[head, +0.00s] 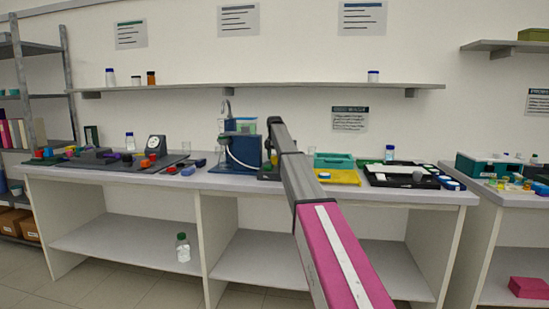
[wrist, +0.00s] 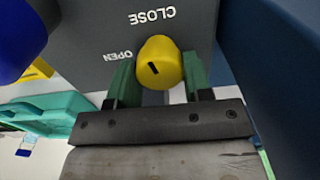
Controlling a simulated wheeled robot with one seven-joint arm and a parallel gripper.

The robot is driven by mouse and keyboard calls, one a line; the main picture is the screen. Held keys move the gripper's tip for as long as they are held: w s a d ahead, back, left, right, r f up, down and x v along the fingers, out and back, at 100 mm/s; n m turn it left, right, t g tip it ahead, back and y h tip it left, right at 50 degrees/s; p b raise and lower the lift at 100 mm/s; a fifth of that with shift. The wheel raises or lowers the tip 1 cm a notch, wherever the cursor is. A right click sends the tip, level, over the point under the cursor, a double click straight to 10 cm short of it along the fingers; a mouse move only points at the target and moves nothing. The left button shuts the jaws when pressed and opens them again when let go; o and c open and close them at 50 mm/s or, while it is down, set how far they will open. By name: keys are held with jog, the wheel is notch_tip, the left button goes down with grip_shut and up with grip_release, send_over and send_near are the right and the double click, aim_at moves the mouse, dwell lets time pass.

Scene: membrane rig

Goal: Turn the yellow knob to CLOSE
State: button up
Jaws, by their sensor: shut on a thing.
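The yellow knob (wrist: 160,58) sits on a dark grey panel (wrist: 90,30) in the wrist view. The panel carries the labels CLOSE (wrist: 152,17) and OPEN (wrist: 117,55), both upside down in the picture. A short black mark on the knob slants from upper left to lower right; I cannot tell for sure which label it lines up with. My gripper (wrist: 159,76) is shut on the knob, with one green finger on each side. In the head view my arm hides the knob and the gripper, beside the blue rig (head: 228,155).
A dark blue wall (wrist: 265,60) stands close on the right there, and a blue round thing (wrist: 18,40) at upper left.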

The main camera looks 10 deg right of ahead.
aim_at(275, 156)
jog(key=shift+m, duration=1.2)
jog(key=o, duration=0.9)
jog(key=shift+r, duration=0.1)
notch_tip(275, 156, up, 9)
jog(key=shift+r, duration=0.85)
